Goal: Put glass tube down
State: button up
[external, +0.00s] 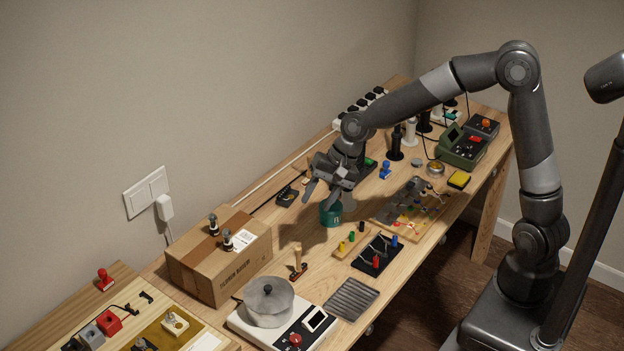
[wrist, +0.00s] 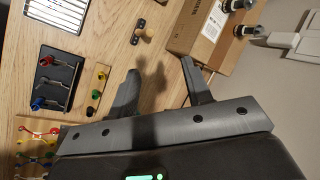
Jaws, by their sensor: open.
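My gripper (external: 322,194) is over the middle of the workbench (external: 309,238), with its fingers pointing down. In the wrist view, the gripper (wrist: 159,70) has its two fingers spread apart, with only bare wood and shadow seen between them. I cannot clearly make out a glass tube in either view. A teal cup (external: 331,214) stands upright just below the fingers in the external view. A pale, greyish rounded thing shows beside the cup, partly hidden by my gripper; I cannot tell what it is.
A cardboard box (external: 208,273) stands to the left, with a wooden-handled stamp (external: 298,266) near it. A black tool tray (external: 374,257) and a board with coloured parts (external: 409,208) lie to the right. Bare wood shows between them.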

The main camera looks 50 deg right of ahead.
jog(key=s+d+r+n+t+h, duration=0.1)
jog(key=s+d+r+n, duration=0.3)
jog(key=s+d, duration=0.6)
jog(key=s+d+r+n+t+h, duration=0.1)
jog(key=s+d+r+n+h, duration=0.3)
jog(key=s, duration=1.4)
jog(key=d+r+n, duration=0.1)
jog(key=d+r, duration=0.3)
jog(key=d, duration=0.2)
jog(key=shift+d+t, duration=0.2)
jog(key=shift+t, duration=0.2)
jog(key=shift+s, duration=0.1)
